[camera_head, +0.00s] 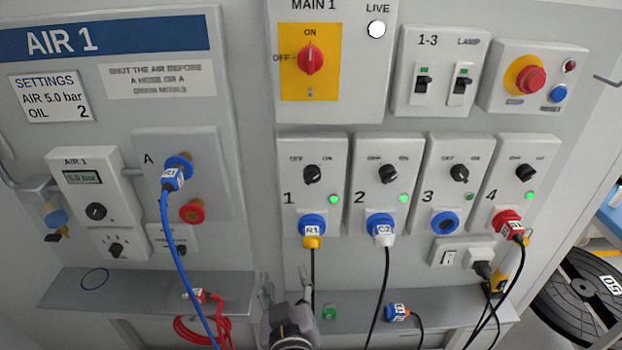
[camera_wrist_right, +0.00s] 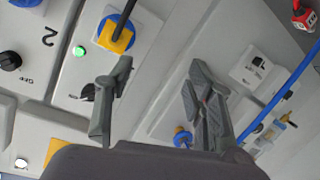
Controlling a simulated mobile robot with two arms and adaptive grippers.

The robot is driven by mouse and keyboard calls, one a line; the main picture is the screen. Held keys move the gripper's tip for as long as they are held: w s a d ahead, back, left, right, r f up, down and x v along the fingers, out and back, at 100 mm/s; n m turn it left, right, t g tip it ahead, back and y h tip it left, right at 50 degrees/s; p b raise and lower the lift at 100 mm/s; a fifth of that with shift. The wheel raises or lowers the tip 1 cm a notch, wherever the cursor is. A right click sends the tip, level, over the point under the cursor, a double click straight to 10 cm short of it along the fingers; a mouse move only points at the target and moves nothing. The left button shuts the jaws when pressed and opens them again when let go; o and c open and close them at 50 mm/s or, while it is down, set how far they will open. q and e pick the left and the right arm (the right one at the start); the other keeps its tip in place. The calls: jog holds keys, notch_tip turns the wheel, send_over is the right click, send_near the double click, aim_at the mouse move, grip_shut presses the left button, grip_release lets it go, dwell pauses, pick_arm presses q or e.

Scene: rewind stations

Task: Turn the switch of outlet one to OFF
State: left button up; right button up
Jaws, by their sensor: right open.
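Outlet one (camera_head: 308,205) is the leftmost of the numbered panels in the head view. Its black switch knob (camera_head: 312,173) sits between the OFF mark at left and ON mark at right; I cannot tell clearly which it points to. Its green lamp (camera_head: 334,199) is lit. A yellow plug (camera_head: 312,242) sits in its blue socket. My right gripper (camera_head: 287,290) is open and empty, below and apart from the knob. In the right wrist view, its fingers (camera_wrist_right: 160,65) are spread, and the knob (camera_wrist_right: 88,92) is partly hidden by one finger. My left gripper is not in view.
Outlets two (camera_head: 376,190), three (camera_head: 456,190) and four (camera_head: 508,185) are to the right. Cables hang from the plugs. A grey shelf (camera_head: 350,300) below holds a loose blue plug (camera_head: 397,312). The AIR 1 panel (camera_head: 120,120) with a blue hose (camera_head: 172,245) is at left.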

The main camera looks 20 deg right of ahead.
aim_at(312, 180)
jog(key=s+d+r+m+t+h, duration=0.1)
jog(key=s+d+r+m, duration=0.1)
jog(key=r, duration=0.5)
jog(key=s+d+r+m+t+h, duration=0.1)
jog(key=s+d+r+m, duration=0.2)
jog(key=r, duration=0.4)
jog(key=p+x, duration=0.1)
jog(key=x, duration=0.4)
jog(key=p+x, duration=0.2)
jog(key=x, duration=0.3)
jog(key=p+x, duration=0.2)
jog(key=x, duration=0.4)
jog(key=shift+w+a+f, duration=0.1)
jog(key=shift+a+f, duration=0.2)
jog(key=shift+a, duration=0.05)
jog(key=shift+w+d+f, duration=0.1)
jog(key=shift+w+d, duration=0.05)
jog(key=shift+w, duration=0.3)
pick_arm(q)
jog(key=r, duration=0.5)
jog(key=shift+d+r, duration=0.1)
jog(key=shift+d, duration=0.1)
pick_arm(e)
jog(key=shift+c, duration=0.5)
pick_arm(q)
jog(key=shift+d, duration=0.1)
pick_arm(e)
jog(key=c, duration=1.1)
